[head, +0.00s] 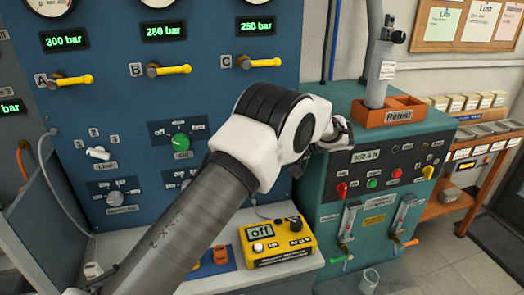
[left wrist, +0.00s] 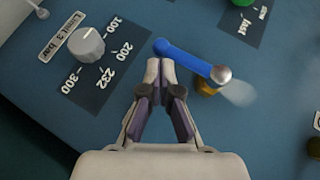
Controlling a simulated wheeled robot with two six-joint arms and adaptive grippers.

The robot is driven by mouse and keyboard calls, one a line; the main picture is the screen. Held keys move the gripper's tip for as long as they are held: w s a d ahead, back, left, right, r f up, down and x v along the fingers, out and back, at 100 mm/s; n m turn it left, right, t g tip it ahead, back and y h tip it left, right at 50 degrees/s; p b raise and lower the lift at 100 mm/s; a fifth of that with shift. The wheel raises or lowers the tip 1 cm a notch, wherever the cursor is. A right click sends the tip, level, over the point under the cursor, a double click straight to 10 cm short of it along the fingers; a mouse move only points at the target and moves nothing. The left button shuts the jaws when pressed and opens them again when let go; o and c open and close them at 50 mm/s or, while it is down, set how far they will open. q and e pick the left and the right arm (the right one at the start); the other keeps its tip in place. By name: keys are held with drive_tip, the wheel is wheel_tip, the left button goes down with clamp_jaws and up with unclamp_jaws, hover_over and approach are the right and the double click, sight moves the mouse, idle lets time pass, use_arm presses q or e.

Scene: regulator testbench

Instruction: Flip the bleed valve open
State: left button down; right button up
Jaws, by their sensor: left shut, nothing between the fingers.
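The bleed valve appears to be the blue lever (left wrist: 190,58) on the blue panel in the left wrist view. It has a silver pivot cap and a brass body (left wrist: 207,89) below it, with a pale blurred patch beside that. My left gripper (left wrist: 160,70) is shut and empty. Its fingertips are just below the lever's free end; I cannot tell whether they touch. In the head view my left arm crosses the middle and hides the lever and fingertips. My right gripper is not in view.
A grey limit dial (left wrist: 86,44) sits left of the lever. The blue panel (head: 110,120) carries yellow levers and a green knob (head: 180,142). A yellow box (head: 277,242) reading "off" stands on the white shelf. A teal cabinet (head: 310,205) stands at right, with an orange tray (head: 366,119) on top.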

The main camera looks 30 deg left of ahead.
use_arm(q)
drive_tip(key=v, duration=1.1)
drive_tip(key=shift+d, duration=0.15)
